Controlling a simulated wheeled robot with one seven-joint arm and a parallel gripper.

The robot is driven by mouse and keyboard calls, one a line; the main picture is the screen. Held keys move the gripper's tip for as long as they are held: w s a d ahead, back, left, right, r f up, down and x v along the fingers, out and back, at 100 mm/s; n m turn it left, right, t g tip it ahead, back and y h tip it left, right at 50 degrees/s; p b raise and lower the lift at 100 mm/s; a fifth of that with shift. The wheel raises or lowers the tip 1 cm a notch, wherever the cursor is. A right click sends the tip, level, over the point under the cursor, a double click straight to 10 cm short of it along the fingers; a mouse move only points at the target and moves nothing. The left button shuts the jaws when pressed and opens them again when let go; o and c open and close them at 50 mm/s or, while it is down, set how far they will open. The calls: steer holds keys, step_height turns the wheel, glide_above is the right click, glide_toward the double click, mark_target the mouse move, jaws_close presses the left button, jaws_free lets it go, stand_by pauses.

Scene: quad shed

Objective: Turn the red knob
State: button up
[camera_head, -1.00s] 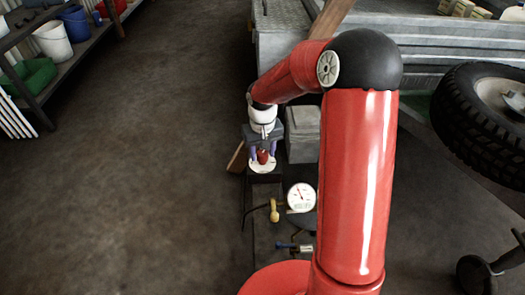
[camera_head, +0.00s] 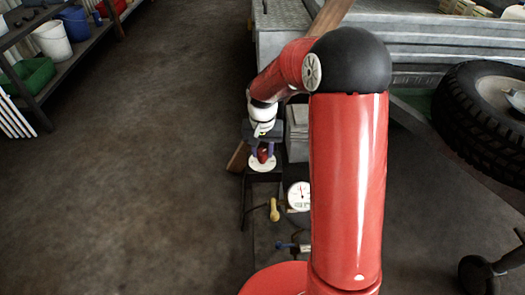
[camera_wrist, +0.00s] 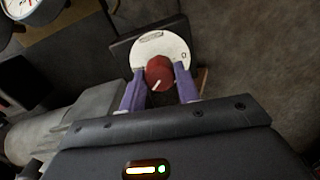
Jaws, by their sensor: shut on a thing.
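The red knob (camera_wrist: 160,70) sits at the middle of a white round plate (camera_wrist: 151,42) in the wrist view. A white mark on the knob's face points down and slightly left there. My gripper (camera_wrist: 160,77) has its two purple fingers on either side of the knob, shut on it. In the head view, the knob (camera_head: 263,155) shows small and dark red between the fingers of my gripper (camera_head: 262,150), with the white plate (camera_head: 262,166) below it. The finger contact faces are hard to make out.
A grey box (camera_head: 298,130) and a wooden beam (camera_head: 330,15) are beside my gripper. A large tyre (camera_head: 485,120) is at right. Open floor lies left.

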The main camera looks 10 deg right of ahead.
mark_target(263, 152)
steer(key=m, duration=0.4)
steer(key=shift+m, duration=1.9)
steer(key=o, duration=1)
steer(key=shift+r, duration=0.15)
step_height(263, 152, up, 7)
steer(key=shift+r+p, duration=0.1)
steer(key=shift+p, duration=0.4)
steer(key=shift+r, duration=0.2)
